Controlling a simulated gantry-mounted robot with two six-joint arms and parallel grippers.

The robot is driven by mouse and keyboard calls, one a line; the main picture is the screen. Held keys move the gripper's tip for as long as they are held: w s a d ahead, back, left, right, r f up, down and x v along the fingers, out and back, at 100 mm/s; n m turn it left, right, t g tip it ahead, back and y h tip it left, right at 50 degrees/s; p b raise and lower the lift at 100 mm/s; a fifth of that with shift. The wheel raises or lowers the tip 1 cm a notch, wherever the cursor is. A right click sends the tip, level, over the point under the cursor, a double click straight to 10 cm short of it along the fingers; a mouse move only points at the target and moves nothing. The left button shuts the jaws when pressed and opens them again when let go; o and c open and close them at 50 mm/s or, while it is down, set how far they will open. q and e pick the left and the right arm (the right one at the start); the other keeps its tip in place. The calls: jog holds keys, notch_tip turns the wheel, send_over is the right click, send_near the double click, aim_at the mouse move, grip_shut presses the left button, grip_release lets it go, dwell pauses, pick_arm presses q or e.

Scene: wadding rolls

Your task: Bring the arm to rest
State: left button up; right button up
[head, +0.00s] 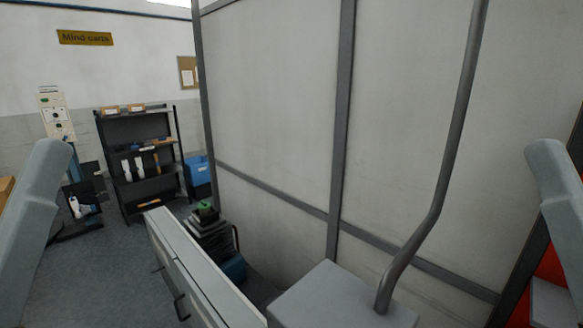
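Only links of my two arms show, one at the left edge and one at the right edge of the head view. Both arm links stand raised and apart from the things around them. Neither gripper is in the picture, so what they hold or whether they are open is hidden. No wadding roll can be made out in this view.
A grey wall of panels (275,95) fills the middle. A grey box (325,300) with a bent pipe (450,150) stands before it. A white drawer cabinet (195,270) is at lower left. A black shelf (125,128) and blue bin (200,172) stand behind. Floor at left is open.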

notch_tip(320, 180, up, 26)
jog(key=p, duration=2.3)
